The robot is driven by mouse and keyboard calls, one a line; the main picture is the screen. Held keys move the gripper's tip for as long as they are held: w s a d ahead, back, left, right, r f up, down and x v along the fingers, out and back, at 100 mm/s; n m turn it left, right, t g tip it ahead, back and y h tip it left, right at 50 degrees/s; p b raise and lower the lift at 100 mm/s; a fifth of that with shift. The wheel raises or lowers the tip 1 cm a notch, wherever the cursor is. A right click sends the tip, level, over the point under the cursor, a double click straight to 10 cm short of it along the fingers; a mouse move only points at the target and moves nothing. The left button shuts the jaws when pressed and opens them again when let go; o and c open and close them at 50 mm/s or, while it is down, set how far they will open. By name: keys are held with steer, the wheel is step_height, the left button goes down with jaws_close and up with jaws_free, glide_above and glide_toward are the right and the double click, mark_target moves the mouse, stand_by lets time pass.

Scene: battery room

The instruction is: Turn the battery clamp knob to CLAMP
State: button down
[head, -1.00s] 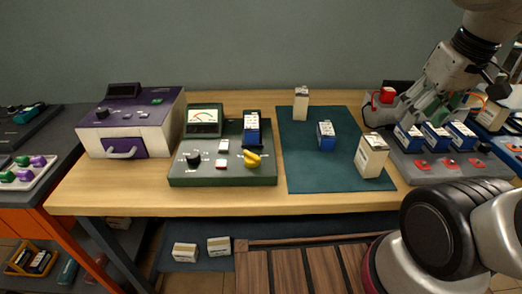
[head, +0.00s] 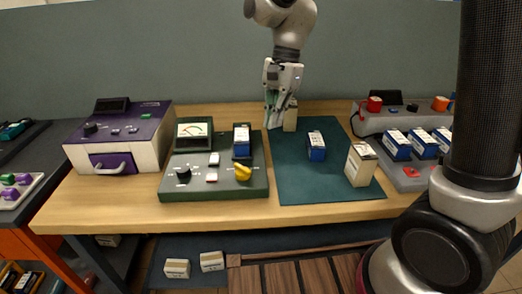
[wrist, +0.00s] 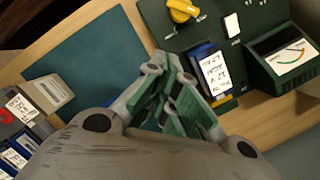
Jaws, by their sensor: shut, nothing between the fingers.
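The green tester panel (head: 215,191) stands on the table, left of the dark green mat. It bears a yellow knob (head: 243,172) at front right, a black knob (head: 184,173) at front left, and a blue battery (head: 241,141) in its back right. Which knob is the clamp knob cannot be read from the labels. My gripper (head: 273,126) is shut and empty, above the back of the mat, right of the battery. In the wrist view my gripper (wrist: 172,115) points toward the panel, with the battery (wrist: 213,70) just beyond and the yellow knob (wrist: 183,10) at the top.
An analog meter (head: 194,135) stands at the panel's back left. On the mat (head: 290,170) are a blue battery (head: 316,146) and a cream one (head: 361,164); another cream one (head: 290,116) is behind my gripper. A purple-and-white device (head: 120,140) stands left. A charger (head: 390,119) is at right.

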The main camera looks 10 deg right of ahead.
mark_target(243, 171)
steer(key=x, duration=0.9)
steer(key=shift+f, duration=0.15)
steer(key=shift+s+a+f, duration=0.25)
steer(key=shift+s+a, duration=0.8)
steer(key=shift+a, duration=0.1)
steer(key=shift+s+a, duration=0.35)
